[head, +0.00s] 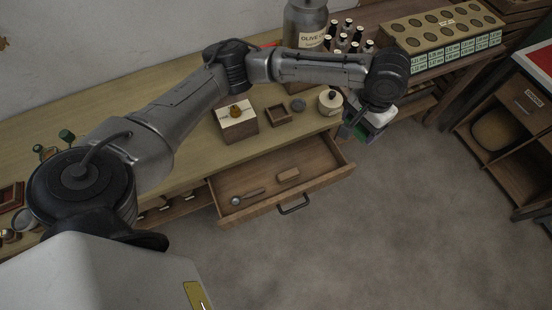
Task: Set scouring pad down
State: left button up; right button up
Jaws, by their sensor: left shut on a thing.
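My left arm reaches across from the left, and my left gripper (368,127) hangs past the bench's front edge, right of the open drawer. It is shut on a small green thing, which looks like the scouring pad (361,133); the wrist and fingers hide most of it. The pad is held in the air, and I see no surface touching it. My right gripper is not in view.
The open drawer (221,205) holds a round-headed metal utensil (238,200) and a small brown block (289,175). A wooden box (238,128), a small square tray (279,122) and a lidded cream pot (330,102) stand on the bench. Floor in front is clear.

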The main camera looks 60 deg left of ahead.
pick_arm(q)
jog(key=w+a+f+n+b, duration=0.15)
jog(key=f+b, duration=0.25)
jog(key=f, duration=0.4)
jog(key=w+a+f+m+b, duration=0.1)
jog(key=a+f+b, duration=0.15)
jog(key=f, duration=0.65)
jog(key=n+b, duration=0.2)
jog(key=b, duration=0.7)
send_over(315, 166)
notch_tip(315, 166, down, 16)
notch_tip(315, 166, down, 10)
jog(key=b, duration=0.4)
jog(key=shift+d+f, duration=0.15)
jog(key=shift+m, duration=0.25)
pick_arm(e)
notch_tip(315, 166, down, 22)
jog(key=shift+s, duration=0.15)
pick_arm(q)
jog(key=shift+w, duration=0.1)
jog(key=shift+f, duration=0.1)
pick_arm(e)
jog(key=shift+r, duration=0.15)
pick_arm(q)
jog(key=o, duration=0.9)
jog(key=shift+s+f, duration=0.15)
jog(key=shift+s, duration=0.05)
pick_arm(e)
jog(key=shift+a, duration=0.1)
